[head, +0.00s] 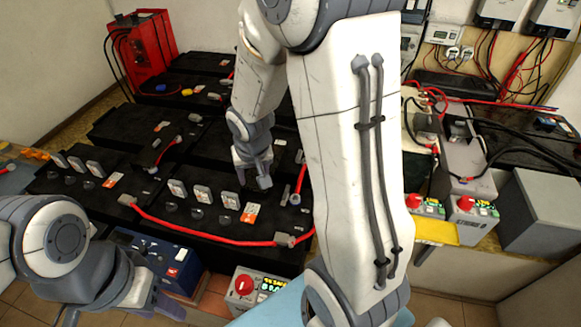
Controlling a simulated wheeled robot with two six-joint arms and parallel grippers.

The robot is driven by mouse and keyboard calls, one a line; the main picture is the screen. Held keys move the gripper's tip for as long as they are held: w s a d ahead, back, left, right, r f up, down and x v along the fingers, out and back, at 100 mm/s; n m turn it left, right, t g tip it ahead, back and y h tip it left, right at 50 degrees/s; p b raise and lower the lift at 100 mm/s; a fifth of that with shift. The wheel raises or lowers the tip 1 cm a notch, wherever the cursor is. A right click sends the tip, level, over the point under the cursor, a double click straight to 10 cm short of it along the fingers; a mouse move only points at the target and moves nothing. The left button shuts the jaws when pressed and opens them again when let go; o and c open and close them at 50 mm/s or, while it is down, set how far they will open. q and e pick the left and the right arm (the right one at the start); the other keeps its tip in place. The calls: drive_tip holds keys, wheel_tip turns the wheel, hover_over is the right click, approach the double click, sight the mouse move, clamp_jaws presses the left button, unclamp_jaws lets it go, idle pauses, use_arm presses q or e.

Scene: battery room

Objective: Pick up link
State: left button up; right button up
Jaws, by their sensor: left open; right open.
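A short red link (300,181) with grey ends lies on the black batteries, partly hidden by my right arm. Another short red link (167,151) lies farther left, and a long red cable (205,235) with grey ends runs along the front batteries. I cannot tell which of them the task calls the link. My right gripper (252,180) points down just left of the nearer short link, apart from it, open and empty. My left gripper (122,312) is low at the bottom left, in front of the batteries, open and partly cut off by the frame.
Black batteries (120,172) fill the middle, with small upright grey blocks (203,194) on top. A red charger (143,45) stands at the back left. Boxes with red knobs (243,288) stand in front and at right (474,212). A grey box (541,215) is far right.

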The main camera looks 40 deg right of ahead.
drive_tip(key=w+d+f+m, duration=0.2)
drive_tip(key=d+f+m, duration=0.25)
drive_tip(key=d, duration=0.65)
drive_tip(key=m+t+h, duration=0.1)
drive_tip(key=m, duration=0.1)
approach(301, 176)
drive_tip(key=b+x, duration=0.2)
drive_tip(key=x, duration=0.1)
drive_tip(key=shift+s+d+f, duration=0.15)
drive_tip(key=shift+s+f, duration=0.15)
drive_tip(key=shift+f, duration=0.05)
drive_tip(key=shift+w+b+x, duration=0.15)
drive_tip(key=shift+b+x, duration=0.25)
drive_tip(key=shift+x, duration=1.05)
drive_tip(key=shift+w+b+x, duration=0.2)
drive_tip(key=shift+b+x, duration=0.15)
drive_tip(key=shift+x, duration=1.05)
drive_tip(key=shift+r, duration=0.15)
clamp_jaws()
